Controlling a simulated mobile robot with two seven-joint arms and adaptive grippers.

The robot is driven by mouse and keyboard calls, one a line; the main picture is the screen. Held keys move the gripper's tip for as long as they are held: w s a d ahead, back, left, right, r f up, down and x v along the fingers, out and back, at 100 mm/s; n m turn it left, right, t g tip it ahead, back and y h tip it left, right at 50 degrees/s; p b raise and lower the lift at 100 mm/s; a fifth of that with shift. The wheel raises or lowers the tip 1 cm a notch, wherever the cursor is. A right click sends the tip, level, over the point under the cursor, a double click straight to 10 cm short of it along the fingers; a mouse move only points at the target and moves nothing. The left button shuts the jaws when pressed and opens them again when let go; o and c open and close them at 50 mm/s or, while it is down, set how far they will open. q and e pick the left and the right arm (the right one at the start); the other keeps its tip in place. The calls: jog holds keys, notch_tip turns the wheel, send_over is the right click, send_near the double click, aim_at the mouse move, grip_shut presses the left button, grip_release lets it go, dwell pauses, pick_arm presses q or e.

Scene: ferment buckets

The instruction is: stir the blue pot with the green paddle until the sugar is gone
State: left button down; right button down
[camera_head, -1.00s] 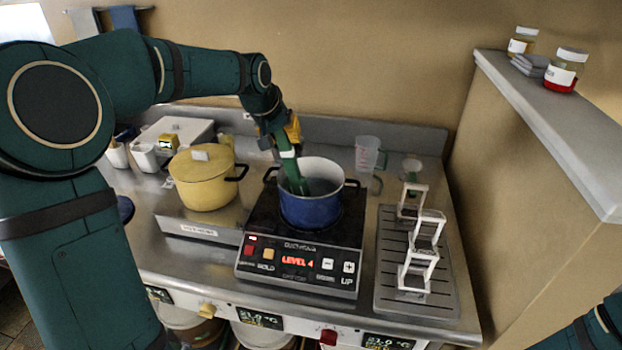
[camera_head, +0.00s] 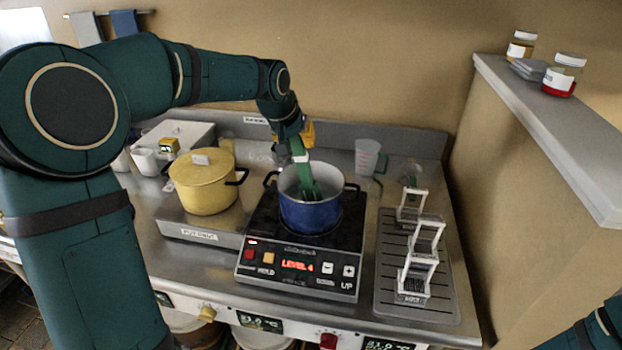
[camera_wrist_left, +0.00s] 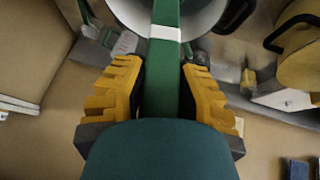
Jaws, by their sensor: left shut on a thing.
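The blue pot (camera_head: 309,213) stands on the black hot plate (camera_head: 300,258), whose display reads LEVEL 4. My left gripper (camera_head: 294,135) is above the pot's back rim, shut on the green paddle (camera_head: 302,168). The paddle slants down with its lower end inside the pot. In the left wrist view the paddle's green handle (camera_wrist_left: 162,75), with a white band, runs between the yellow fingers of the left gripper (camera_wrist_left: 160,95). The pot's contents and any sugar cannot be made out. Of my right arm only a part shows at the lower right; its gripper is out of view.
A yellow pot (camera_head: 203,182) stands left of the hot plate. A clear measuring jug (camera_head: 367,157) is behind to the right. A drain tray (camera_head: 388,290) with white frames (camera_head: 427,236) lies at right. Jars (camera_head: 563,75) stand on a side shelf (camera_head: 545,115).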

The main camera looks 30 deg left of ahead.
pick_arm(q)
jog(key=shift+r, duration=0.15)
jog(key=shift+s+a+r+p, duration=0.1)
jog(key=shift+a+r+p, duration=0.05)
jog(key=shift+r+p, duration=0.6)
jog(key=shift+s+a+r+p, duration=0.1)
jog(key=shift+r+p, duration=0.45)
jog(key=shift+r, duration=0.3)
jog(key=shift+s+a+r+p, duration=0.2)
jog(key=shift+r+p, duration=0.75)
jog(key=shift+r, duration=0.35)
jog(key=shift+s+a+r+p, duration=0.2)
jog(key=shift+r+p, duration=0.7)
jog(key=shift+r, duration=0.4)
jog(key=shift+s+a+r+p, duration=0.2)
jog(key=shift+r+p, duration=0.75)
jog(key=shift+r, duration=0.35)
notch_tip(320, 180, up, 3)
jog(key=shift+p, duration=1.2)
